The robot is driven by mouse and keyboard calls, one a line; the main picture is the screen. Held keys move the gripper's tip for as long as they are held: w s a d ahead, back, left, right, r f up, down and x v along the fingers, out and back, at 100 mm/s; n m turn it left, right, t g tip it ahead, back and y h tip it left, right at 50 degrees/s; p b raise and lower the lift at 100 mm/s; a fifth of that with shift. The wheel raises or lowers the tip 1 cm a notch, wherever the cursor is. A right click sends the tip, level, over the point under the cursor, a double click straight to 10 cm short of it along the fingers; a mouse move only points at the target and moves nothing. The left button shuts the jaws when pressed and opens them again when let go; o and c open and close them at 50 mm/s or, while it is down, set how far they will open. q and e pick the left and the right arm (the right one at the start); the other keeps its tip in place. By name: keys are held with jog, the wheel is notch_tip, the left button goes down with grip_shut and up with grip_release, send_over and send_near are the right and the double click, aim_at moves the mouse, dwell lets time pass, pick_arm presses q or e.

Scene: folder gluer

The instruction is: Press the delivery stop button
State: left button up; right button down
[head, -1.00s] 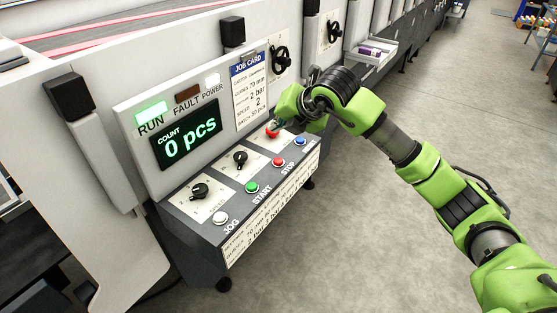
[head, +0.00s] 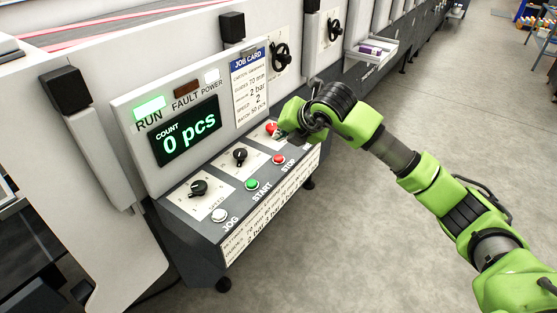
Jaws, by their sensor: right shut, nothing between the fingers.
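The control panel (head: 190,216) has a row of push buttons along its front. A small red button (head: 278,159) sits above the printed word STOP. A larger red knob-like button (head: 271,128) sits further back on the panel's right part. No label reading "delivery" is legible. My right gripper (head: 283,136) is shut and empty, just right of the larger red button and above the panel's right end. Whether it touches anything there cannot be told. The blue button is hidden behind it. My left gripper is out of view.
A white JOG button (head: 219,215), a green START button (head: 251,184) and black selector knobs (head: 198,188) share the panel. The upright display (head: 187,137) reads 0 pcs with the green RUN lamp (head: 149,107) lit. Open floor lies to the right.

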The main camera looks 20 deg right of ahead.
aim_at(280, 159)
notch_tip(280, 159, down, 4)
jog(key=b, duration=0.3)
jog(key=shift+f, duration=0.1)
dwell(1.2)
jog(key=shift+f+b, duration=0.35)
jog(key=shift+b, duration=0.2)
jog(key=shift+f+b, duration=0.65)
jog(key=shift+b, duration=0.05)
dwell(0.6)
jog(key=shift+s+r, duration=0.1)
dwell(0.3)
jog(key=shift+r+p, duration=0.35)
jog(key=shift+r, duration=0.5)
